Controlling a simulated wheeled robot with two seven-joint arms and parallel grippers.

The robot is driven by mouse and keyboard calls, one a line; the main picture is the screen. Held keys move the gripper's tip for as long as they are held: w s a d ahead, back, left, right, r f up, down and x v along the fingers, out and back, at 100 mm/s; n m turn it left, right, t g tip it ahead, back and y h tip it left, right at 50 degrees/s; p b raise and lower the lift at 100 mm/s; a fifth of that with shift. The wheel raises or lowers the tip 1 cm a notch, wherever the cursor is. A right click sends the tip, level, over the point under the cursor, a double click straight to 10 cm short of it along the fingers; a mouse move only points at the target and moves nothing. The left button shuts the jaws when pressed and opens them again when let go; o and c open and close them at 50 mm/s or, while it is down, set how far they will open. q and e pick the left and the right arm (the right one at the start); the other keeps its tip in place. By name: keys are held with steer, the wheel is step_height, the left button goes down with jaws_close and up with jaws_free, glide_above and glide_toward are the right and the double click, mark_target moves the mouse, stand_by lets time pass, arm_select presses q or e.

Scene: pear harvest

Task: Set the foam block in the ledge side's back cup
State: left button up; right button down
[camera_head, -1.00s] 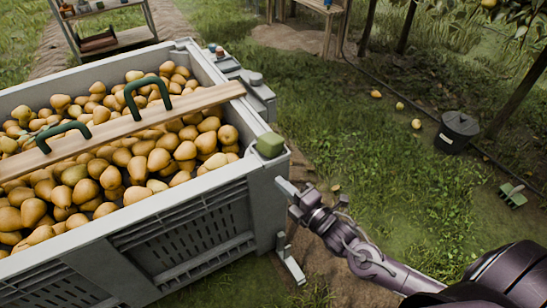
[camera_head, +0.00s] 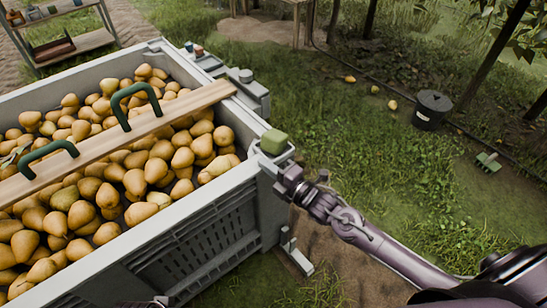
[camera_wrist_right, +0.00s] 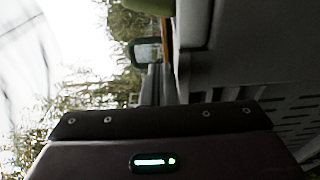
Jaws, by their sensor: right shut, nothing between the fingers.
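The green foam block (camera_head: 273,142) sits on the near right corner of the grey bin (camera_head: 262,205). My right gripper (camera_head: 277,168) is shut and empty, just below and in front of the block at the corner's outer face. Whether it touches the bin I cannot tell. A sliver at the bottom edge may be my left gripper (camera_head: 146,304).
Pears (camera_head: 150,170) fill the bin. A wooden plank (camera_head: 165,122) with two green handles lies across it. A shelf (camera_head: 62,35) stands at the back left. A black bucket (camera_head: 431,110) and a green tool (camera_head: 488,162) are on the grass to the right, which is mostly open.

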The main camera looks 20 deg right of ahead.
mark_target(274, 161)
arm_select(q)
steer(key=shift+w+d, duration=0.25)
steer(key=shift+d, duration=0.15)
arm_select(e)
steer(key=shift+w+d, duration=1.4)
steer(key=shift+w, duration=0.1)
